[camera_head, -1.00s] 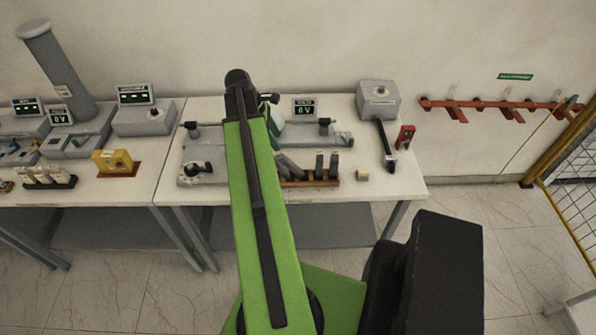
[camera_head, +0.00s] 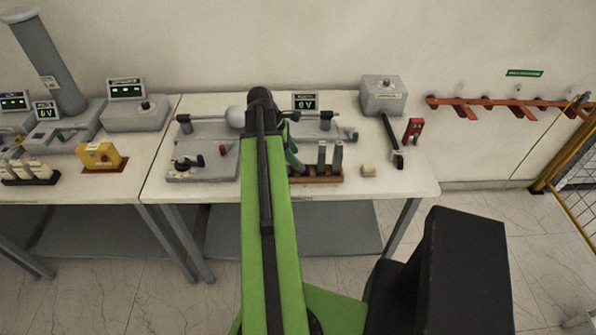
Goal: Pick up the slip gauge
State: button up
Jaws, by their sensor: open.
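Grey upright plates stand in a brown rack (camera_head: 322,180) on the white bench, just right of my arm. I take the slip gauge (camera_head: 337,157) to be one of these plates, but I cannot tell which. My green arm reaches up over the bench to a dark wrist. My gripper (camera_head: 294,160) is mostly hidden behind the arm, with only a dark part showing at the rack's left end. It is open. I see nothing held, and I cannot tell its height above the rack.
A cream block (camera_head: 368,170) lies right of the rack. A grey box (camera_head: 383,95), a black-handled tool (camera_head: 391,140) and a red device (camera_head: 413,130) are farther right. A grey fixture (camera_head: 203,160) is left of my arm. The bench's front right is clear.

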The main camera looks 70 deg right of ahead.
aim_at(304, 169)
jog(key=b+x, duration=0.1)
jog(key=x, duration=0.2)
jog(key=shift+w, duration=0.1)
jog(key=shift+r, duration=0.2)
grip_shut()
